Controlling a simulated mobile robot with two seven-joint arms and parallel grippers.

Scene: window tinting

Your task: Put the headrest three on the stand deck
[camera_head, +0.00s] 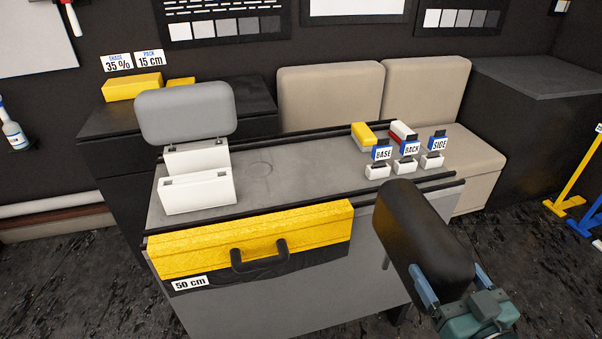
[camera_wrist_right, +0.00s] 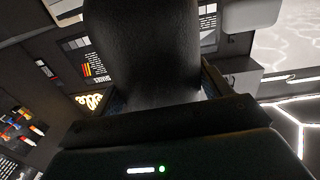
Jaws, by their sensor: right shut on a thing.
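A black headrest (camera_head: 422,238) is in my right gripper (camera_head: 456,284), at the right front of the stand. My right gripper is shut on its lower end and holds it tilted; the headrest also fills the upper middle of the right wrist view (camera_wrist_right: 145,45). The stand deck (camera_head: 290,170) is a grey top with black rails along its edges. The headrest overlaps the deck's right front corner in the head view; I cannot tell its height above it. A grey headrest (camera_head: 186,113) is upright at the deck's left back, by a white holder (camera_head: 197,158). My left gripper is not in view.
Another white holder (camera_head: 196,191) stands in front at the left. Small blocks labelled BASE (camera_head: 382,153), BACK (camera_head: 408,149) and SIDE (camera_head: 438,145) line the deck's right side. The deck's middle is clear. A beige seat (camera_head: 425,95) is behind.

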